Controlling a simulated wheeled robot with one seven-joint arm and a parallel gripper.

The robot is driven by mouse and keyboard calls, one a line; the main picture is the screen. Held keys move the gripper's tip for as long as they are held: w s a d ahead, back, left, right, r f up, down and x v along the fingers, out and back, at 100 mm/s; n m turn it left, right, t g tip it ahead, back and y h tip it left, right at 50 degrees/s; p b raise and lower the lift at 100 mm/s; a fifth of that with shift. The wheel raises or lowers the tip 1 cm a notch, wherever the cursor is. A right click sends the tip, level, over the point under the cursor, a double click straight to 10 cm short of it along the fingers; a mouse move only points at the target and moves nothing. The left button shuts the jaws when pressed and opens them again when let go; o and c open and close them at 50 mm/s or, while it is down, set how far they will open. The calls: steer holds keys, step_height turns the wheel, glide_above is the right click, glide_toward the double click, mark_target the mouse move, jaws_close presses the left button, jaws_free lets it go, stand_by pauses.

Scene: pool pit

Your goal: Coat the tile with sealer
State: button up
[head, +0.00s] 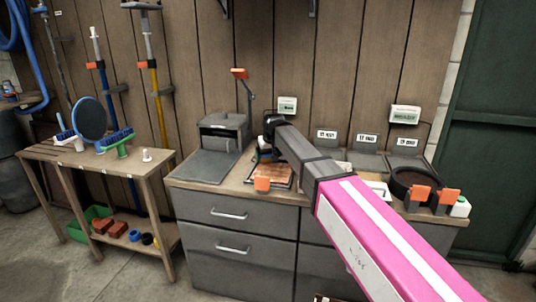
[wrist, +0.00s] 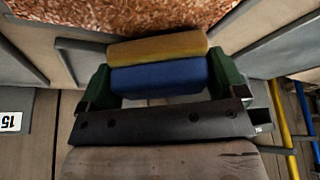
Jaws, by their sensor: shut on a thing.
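The tile (head: 284,177) is a reddish-brown speckled slab on the grey cabinet's worktop. It fills the top edge of the wrist view (wrist: 150,14). My gripper (wrist: 160,78) has dark green fingers and is shut on a sponge block (wrist: 158,75) with a blue layer and a yellow layer. In the head view my gripper (head: 265,146) and the sponge are small, at the tile's far left side. The yellow face points toward the tile; I cannot tell whether they touch. No sealer is clearly identifiable.
A grey lidded box (head: 222,132) stands left of the tile. A dark round bowl (head: 412,183) and a white tray (head: 378,188) are at the right, partly behind my arm. Orange clamps line the front edge. A wooden side table (head: 95,160) holds brushes.

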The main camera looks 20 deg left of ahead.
mark_target(265, 162)
steer(key=shift+f, duration=0.35)
steer(key=shift+s, duration=0.1)
steer(key=shift+s+d+r, duration=0.1)
steer(key=shift+s+d, duration=0.05)
steer(key=shift+s, duration=0.75)
steer(key=shift+s+d, duration=0.1)
steer(key=shift+s, duration=0.75)
steer(key=shift+s+d, duration=0.2)
steer(key=shift+s, duration=1.65)
